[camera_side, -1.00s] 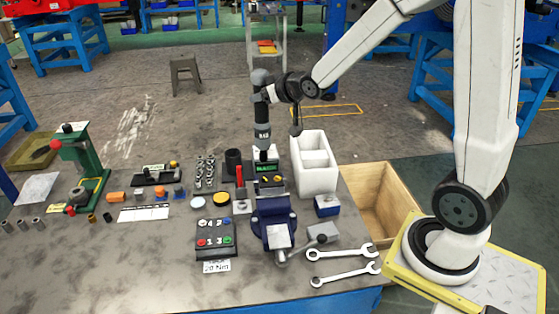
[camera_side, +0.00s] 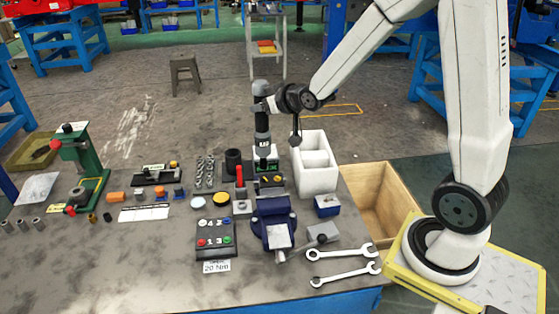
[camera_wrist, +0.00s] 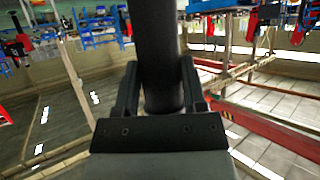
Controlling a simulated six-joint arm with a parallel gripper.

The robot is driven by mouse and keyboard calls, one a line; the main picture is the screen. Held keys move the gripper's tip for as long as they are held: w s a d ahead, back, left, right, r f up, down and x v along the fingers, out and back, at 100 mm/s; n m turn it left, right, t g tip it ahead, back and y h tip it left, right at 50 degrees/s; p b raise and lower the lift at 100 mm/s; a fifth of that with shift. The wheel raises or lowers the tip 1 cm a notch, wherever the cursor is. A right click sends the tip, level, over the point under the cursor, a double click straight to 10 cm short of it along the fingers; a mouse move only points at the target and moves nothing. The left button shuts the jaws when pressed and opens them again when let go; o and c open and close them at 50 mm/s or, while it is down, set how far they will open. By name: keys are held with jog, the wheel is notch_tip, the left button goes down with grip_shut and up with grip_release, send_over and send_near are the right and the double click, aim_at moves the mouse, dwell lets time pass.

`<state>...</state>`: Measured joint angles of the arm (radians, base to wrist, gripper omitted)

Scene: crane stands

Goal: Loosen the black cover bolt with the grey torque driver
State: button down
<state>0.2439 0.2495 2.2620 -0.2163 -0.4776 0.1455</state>
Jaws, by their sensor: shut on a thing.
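My gripper (camera_side: 266,104) is shut on the dark grey torque driver (camera_side: 262,122), which hangs upright with a small pale mark near its lower end. In the wrist view the driver (camera_wrist: 158,50) is a dark cylinder between the two fingers. The driver's lower end is over a small unit with a green label (camera_side: 266,165), at the back right of the bench. I cannot tell whether its tip touches anything. I cannot make out the black cover bolt; the driver may hide it.
A white two-part bin (camera_side: 315,165) stands close to the right of the driver, with a wooden crate (camera_side: 383,200) beyond. A blue vise (camera_side: 272,222), a black numbered panel (camera_side: 215,239) and two wrenches (camera_side: 342,252) are in front. The bench's front left is clear.

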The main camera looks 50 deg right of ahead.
aim_at(267, 122)
jog(key=shift+f, duration=1.35)
jog(key=shift+w+f, duration=0.1)
jog(key=shift+f, duration=0.85)
dwell(1.3)
jog(key=shift+s+f, duration=0.2)
dwell(2.5)
jog(key=shift+r, duration=0.1)
jog(key=shift+w+r, duration=0.15)
jog(key=shift+r, duration=2.55)
